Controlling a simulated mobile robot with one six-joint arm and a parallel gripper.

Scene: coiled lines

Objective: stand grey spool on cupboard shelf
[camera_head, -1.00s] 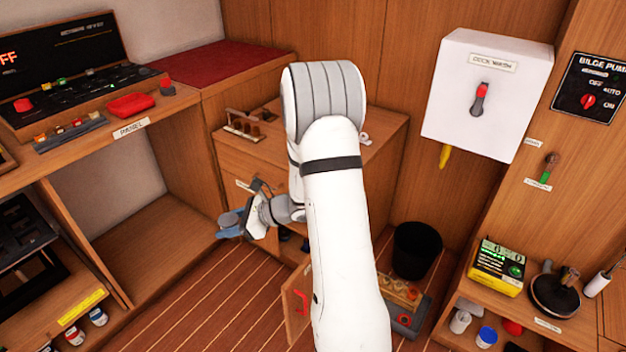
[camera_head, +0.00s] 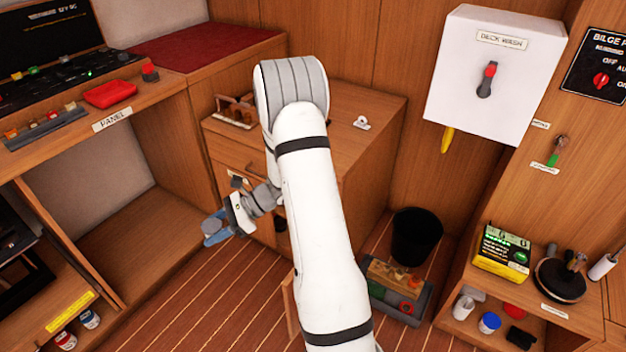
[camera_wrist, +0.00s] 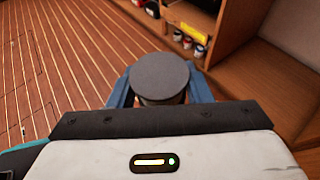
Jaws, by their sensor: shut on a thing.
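My gripper (camera_head: 222,230) is shut on the grey spool (camera_wrist: 160,76). In the wrist view the spool's round flat top shows between the two blue fingers, and its lower part is mostly hidden. In the head view the spool (camera_head: 211,226) is small at the gripper's end, above the floor and in front of the wooden cupboard (camera_head: 226,150). My arm covers much of the cupboard's front, so its shelf and inside are hidden. A strip of what looks like its open door (camera_head: 289,300) shows beside my arm.
A black bin (camera_head: 415,236) and a crate of small things (camera_head: 400,290) stand right of my arm. An open bay (camera_head: 130,235) lies under the panel desk at left. Cans (camera_head: 90,318) stand on a low shelf. The striped floor (camera_head: 190,300) is clear at front left.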

